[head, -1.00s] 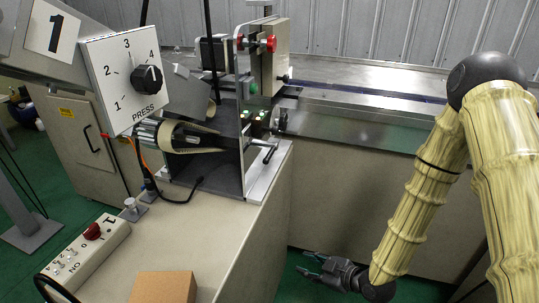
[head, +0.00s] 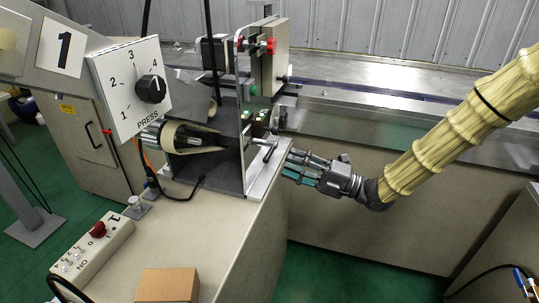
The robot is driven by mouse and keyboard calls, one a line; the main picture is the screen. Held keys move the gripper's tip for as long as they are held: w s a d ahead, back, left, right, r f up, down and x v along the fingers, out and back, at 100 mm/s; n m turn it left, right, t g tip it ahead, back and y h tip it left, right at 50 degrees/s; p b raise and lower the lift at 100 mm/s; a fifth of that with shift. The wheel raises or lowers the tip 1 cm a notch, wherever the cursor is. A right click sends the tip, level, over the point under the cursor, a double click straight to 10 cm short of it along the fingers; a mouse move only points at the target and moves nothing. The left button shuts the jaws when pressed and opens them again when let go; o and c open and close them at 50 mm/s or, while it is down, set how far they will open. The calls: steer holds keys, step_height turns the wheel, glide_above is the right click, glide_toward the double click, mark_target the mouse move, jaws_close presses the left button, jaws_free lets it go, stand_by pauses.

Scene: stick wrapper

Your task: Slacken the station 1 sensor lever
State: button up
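The station 1 machine carries a sign reading "1" (head: 63,46). A small silver lever (head: 269,149) sticks out at the right side of its upright metal plate (head: 243,125), low down beside the black roller part. I take this to be the sensor lever, though no label on it can be read. My gripper (head: 287,163) is just right of and slightly below the lever, pointing left. Its fingers are apart with nothing seen between them. Whether a fingertip touches the lever cannot be told.
A PRESS dial (head: 151,89) numbered 1 to 4 is at the upper left. A switch box (head: 97,246) and a cardboard box (head: 168,285) lie on the cabinet top. A long metal conveyor (head: 380,124) runs behind my arm. Green floor shows below my gripper.

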mark_target(269, 153)
steer(key=shift+x, duration=3.6)
steer(key=shift+c, duration=0.4)
jaws_close()
